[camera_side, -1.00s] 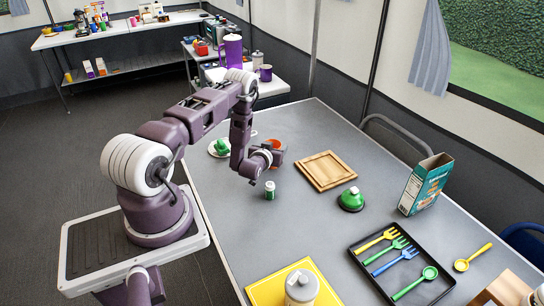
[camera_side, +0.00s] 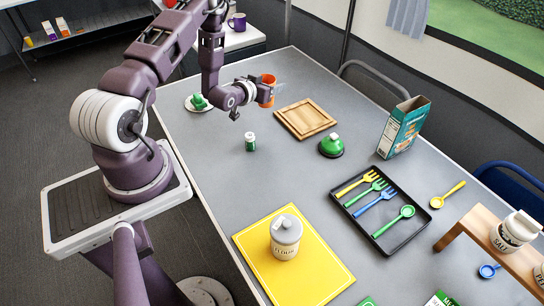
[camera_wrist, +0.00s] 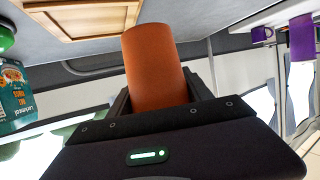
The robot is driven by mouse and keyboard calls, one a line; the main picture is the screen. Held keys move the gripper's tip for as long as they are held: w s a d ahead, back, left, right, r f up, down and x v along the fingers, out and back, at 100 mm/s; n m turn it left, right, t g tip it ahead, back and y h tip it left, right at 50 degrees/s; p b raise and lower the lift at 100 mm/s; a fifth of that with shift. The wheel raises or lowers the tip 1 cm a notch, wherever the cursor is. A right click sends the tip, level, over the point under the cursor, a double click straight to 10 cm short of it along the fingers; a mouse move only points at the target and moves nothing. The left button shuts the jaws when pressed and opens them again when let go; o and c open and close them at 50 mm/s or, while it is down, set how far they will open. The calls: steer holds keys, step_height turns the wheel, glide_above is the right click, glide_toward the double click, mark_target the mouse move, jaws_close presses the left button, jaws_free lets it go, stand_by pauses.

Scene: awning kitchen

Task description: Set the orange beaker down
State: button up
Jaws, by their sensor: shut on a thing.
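The orange beaker (camera_side: 268,79) is in my gripper (camera_side: 266,93), over the far part of the grey table, left of the wooden board. In the side view it shows above and below the jaws. In the wrist view the beaker (camera_wrist: 155,65) is a plain orange cylinder between the two dark fingers of my gripper (camera_wrist: 160,98), which are shut on it. The fingers hide part of its side. The gap between its base and the grey table (camera_side: 210,150) is hard to judge.
The wooden board (camera_side: 305,118) lies right of the beaker. A green can (camera_side: 250,142) stands nearer, and a white plate with a green item (camera_side: 198,102) is to the left. A green domed item (camera_side: 331,145) and a teal carton (camera_side: 403,127) stand farther right.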

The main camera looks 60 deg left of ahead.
steer(key=d+m+t+h, duration=0.1)
steer(key=d+m+h, duration=0.65)
steer(key=d, duration=0.65)
steer(key=s+d+r+m+g+h, duration=0.1)
steer(key=s+d+m+g+h, duration=0.4)
steer(key=s+d+m+h, duration=0.5)
steer(key=shift+n, duration=0.85)
steer(key=d+f, duration=0.1)
steer(key=f, duration=0.2)
steer(key=s+d+f, duration=0.1)
steer(key=f, duration=0.5)
steer(key=shift+s+d+f, duration=0.15)
steer(key=shift+d+f, duration=0.1)
steer(key=shift+d, duration=0.15)
steer(key=shift+f, duration=0.15)
steer(key=shift+f, duration=0.1)
steer(key=o, duration=1.3)
steer(key=shift+o, duration=0.2)
